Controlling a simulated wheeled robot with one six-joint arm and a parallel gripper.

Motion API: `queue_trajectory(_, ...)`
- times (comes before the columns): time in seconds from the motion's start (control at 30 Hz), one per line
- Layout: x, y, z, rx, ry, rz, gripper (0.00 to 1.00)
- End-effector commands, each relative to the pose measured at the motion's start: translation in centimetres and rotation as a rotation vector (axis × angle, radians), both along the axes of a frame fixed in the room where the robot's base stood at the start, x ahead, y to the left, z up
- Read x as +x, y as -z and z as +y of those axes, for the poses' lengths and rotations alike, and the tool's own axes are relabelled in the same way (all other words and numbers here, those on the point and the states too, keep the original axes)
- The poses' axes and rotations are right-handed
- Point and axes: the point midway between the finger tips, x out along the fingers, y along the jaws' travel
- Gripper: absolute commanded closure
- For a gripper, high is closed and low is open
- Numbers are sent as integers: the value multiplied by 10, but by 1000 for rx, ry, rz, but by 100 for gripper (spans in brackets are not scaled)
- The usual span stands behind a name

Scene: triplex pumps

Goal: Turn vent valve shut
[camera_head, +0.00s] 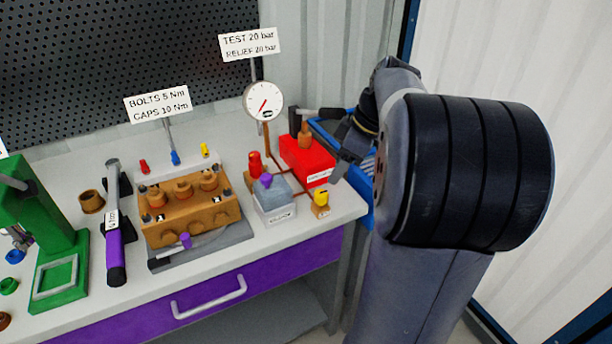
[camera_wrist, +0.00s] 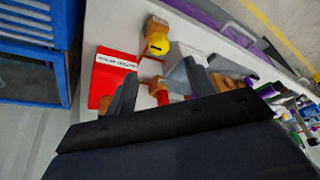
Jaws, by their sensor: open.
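A small brown block with a yellow knob (camera_head: 321,198) stands at the bench's front right corner. The yellow knob also shows in the wrist view (camera_wrist: 157,44), above the gap between my fingertips. It is the likeliest vent valve, but its label is too small to read. My gripper (camera_head: 327,146) is open beside the red box (camera_head: 308,160), behind the yellow knob. In the wrist view, my two fingers (camera_wrist: 160,70) stand apart with nothing held between them. The yellow knob is clear of both fingers. Its turn position cannot be told.
A grey box (camera_head: 274,206) with a purple knob stands left of the yellow knob. A red valve (camera_head: 255,164) and round gauge (camera_head: 263,101) are behind. A brown pump block (camera_head: 189,217) fills the bench's middle. A blue crate (camera_head: 362,206) is right of the bench.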

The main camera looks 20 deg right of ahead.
Motion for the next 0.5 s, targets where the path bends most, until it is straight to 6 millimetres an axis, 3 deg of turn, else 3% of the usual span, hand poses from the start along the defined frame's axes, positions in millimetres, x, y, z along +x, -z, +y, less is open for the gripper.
queue_trajectory(0.17, 5, 14, 2, 0, -9, -4, 48)
queue_trajectory(0.5, 21, 72, 20, 0, -8, -2, 48)
